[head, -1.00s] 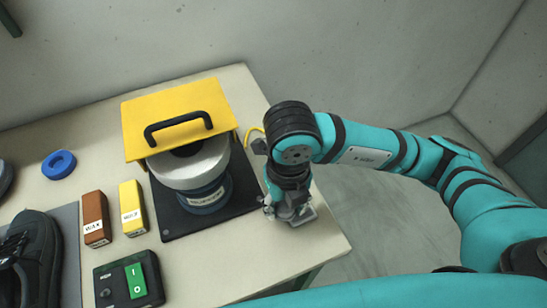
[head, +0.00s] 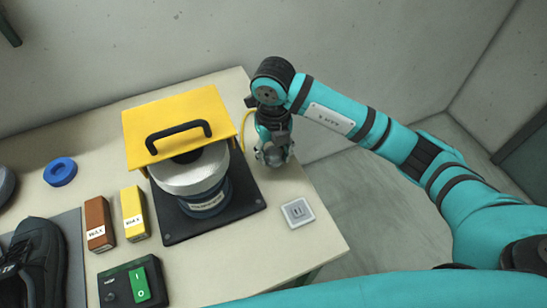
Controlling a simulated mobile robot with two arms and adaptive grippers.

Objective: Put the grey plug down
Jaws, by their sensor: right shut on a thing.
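My right gripper (head: 274,158) is over the table's right side, beside the black base of the polishing machine, pointing down. Its jaws are shut on the grey plug, which is mostly hidden by the fingers at this size. I cannot tell whether the plug touches the table. A yellow cord (head: 246,122) curves beside the gripper, behind the machine. The pale grey socket (head: 298,212) lies on the table nearer the front right, uncovered and with nothing in it. My left gripper is not in view.
The machine with its yellow hood (head: 178,112) and black base plate (head: 245,206) stands left of the gripper. Brown (head: 99,224) and yellow (head: 134,213) wax bars, a switch box (head: 130,284), a blue ring (head: 60,171) and a black shoe (head: 32,262) are farther left. Bare table surrounds the socket.

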